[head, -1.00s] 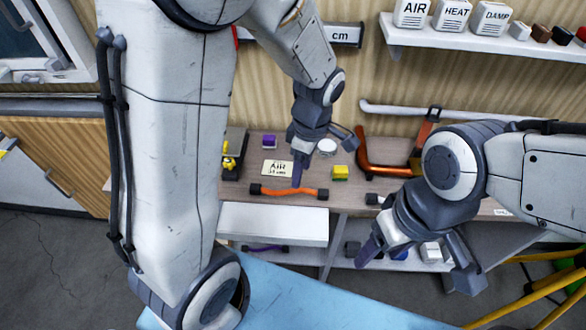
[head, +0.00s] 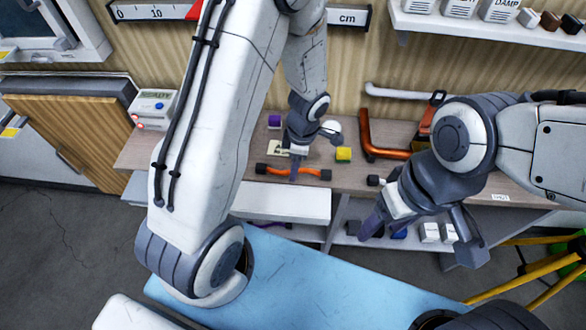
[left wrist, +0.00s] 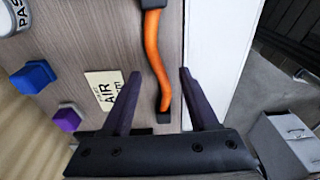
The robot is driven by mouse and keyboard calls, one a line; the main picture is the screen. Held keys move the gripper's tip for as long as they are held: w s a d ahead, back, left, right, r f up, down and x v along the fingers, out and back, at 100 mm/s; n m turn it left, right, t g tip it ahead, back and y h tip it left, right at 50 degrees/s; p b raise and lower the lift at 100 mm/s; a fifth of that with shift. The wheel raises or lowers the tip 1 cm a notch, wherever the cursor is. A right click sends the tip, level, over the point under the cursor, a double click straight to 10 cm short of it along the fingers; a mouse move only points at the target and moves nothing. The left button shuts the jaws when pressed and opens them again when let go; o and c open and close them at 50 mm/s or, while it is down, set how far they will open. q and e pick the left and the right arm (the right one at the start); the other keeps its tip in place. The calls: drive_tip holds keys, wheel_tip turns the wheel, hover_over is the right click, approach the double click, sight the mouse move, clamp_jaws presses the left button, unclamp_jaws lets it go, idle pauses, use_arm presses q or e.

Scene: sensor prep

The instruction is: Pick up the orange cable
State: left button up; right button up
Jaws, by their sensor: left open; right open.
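The orange cable (head: 308,172) lies on the wooden worktop near its front edge, with a black plug at each end. My left gripper (head: 315,160) hangs over the worktop at the cable, open and empty. In the left wrist view the cable (left wrist: 154,50) runs between the two open fingers of my left gripper (left wrist: 160,74), with its lower black end near the palm. Whether the fingers are level with the cable, I cannot tell. My right gripper (head: 420,246) is open and empty, in front of the worktop on the right.
A paper label (left wrist: 105,90), a blue block (left wrist: 37,75) and a purple block (left wrist: 67,118) lie beside the cable. A white drawer front (head: 285,203) is just below the worktop edge.

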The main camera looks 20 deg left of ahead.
use_arm(q)
drive_tip(key=shift+f, duration=0.65)
clamp_jaws()
drive_tip(key=shift+r, duration=0.15)
